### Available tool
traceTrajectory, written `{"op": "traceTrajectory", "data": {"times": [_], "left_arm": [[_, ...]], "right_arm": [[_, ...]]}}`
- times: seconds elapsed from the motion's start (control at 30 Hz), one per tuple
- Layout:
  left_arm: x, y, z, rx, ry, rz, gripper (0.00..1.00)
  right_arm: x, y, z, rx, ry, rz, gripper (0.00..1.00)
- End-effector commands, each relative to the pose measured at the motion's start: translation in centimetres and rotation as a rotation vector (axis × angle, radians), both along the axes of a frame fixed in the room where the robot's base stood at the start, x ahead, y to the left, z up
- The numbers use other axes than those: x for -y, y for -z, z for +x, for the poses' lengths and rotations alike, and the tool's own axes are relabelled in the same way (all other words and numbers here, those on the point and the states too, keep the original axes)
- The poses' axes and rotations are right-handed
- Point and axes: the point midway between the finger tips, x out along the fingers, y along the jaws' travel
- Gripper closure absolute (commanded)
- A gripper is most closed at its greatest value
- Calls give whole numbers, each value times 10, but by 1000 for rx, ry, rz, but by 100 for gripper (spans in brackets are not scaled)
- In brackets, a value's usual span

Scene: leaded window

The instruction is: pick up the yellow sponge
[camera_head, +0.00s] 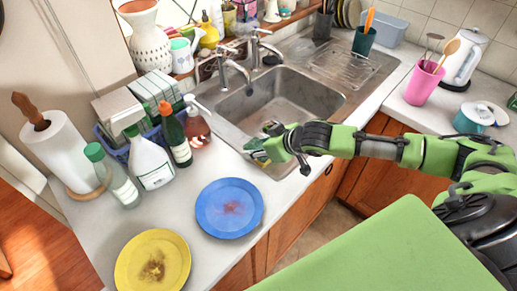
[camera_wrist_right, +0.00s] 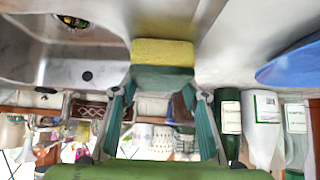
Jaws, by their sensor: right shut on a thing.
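The yellow sponge (camera_wrist_right: 163,52) has a dark green layer on one side. It sits between the fingertips of my right gripper (camera_wrist_right: 162,88) in the right wrist view. In the head view, my right gripper (camera_head: 262,147) is at the front edge of the sink, shut on the sponge. There the sponge is small and mostly hidden by the fingers. I cannot tell whether it touches the counter. My left gripper is not in view.
A metal sink (camera_head: 277,102) lies behind the gripper. A blue plate (camera_head: 229,225) and a yellow plate (camera_head: 135,272) lie on the counter in front. Several bottles, including a dark green one (camera_head: 176,140), stand to the left. A pink cup (camera_head: 422,84) stands at the right.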

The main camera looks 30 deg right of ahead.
Motion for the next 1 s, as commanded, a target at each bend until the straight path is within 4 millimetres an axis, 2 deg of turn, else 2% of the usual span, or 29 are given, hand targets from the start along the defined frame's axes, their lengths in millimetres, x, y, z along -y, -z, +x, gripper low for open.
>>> {"op": "traceTrajectory", "data": {"times": [0.27,0.5,0.9,1.0], "left_arm": [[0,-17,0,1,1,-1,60],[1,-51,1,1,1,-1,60],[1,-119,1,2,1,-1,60],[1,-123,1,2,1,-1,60]], "right_arm": [[0,-14,0,0,1,1,66],[0,-41,-1,0,-1,1,66],[11,-101,-54,-4,-2,-2,66],[15,-104,-74,-6,-2,-3,66]]}}
